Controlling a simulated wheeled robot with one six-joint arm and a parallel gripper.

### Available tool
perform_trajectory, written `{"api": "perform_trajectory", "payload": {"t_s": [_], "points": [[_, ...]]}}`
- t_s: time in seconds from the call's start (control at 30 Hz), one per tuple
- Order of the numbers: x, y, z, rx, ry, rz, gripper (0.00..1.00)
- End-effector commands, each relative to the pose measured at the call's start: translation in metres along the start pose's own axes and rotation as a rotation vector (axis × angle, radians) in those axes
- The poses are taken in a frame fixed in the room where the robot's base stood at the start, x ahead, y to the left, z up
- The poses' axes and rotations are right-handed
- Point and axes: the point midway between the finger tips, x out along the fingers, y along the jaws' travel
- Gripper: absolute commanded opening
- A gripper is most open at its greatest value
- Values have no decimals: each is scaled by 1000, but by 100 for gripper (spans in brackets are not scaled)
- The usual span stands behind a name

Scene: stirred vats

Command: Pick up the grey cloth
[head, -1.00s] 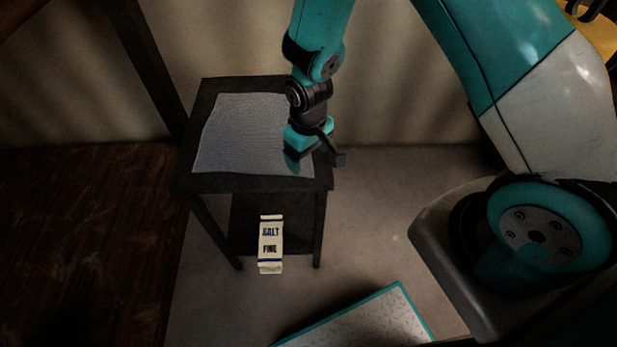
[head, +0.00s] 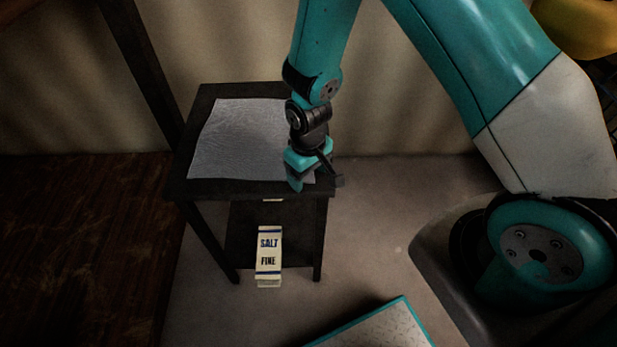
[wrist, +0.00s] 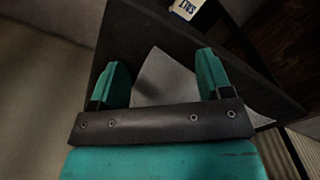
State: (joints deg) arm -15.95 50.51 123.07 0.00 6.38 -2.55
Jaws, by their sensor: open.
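The grey cloth (head: 235,140) lies flat and spread over most of the top of a small dark side table (head: 190,190). My gripper (head: 305,183) is at the cloth's near right corner, by the table's front edge. In the wrist view, my gripper (wrist: 160,75) is open, and a pointed corner of the grey cloth (wrist: 158,80) shows between its two teal fingers. Nothing is held. I cannot tell whether the fingertips touch the cloth or the tabletop. My wrist hides part of the cloth's right side in the head view.
A teal-edged speckled panel (head: 385,325) is at the bottom. A curtain (head: 420,100) hangs behind the table. Carpet to the table's right is clear.

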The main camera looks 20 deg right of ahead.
Motion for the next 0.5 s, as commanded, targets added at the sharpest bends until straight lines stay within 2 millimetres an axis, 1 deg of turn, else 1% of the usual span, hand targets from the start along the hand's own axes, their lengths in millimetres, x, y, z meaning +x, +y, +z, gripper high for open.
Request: {"api": "perform_trajectory", "payload": {"t_s": [0.03,0.07,0.5], "points": [[1,0,0,0,-1,0,66],[1,0,0,0,-1,0,62],[1,0,1,0,-2,0,12]]}}
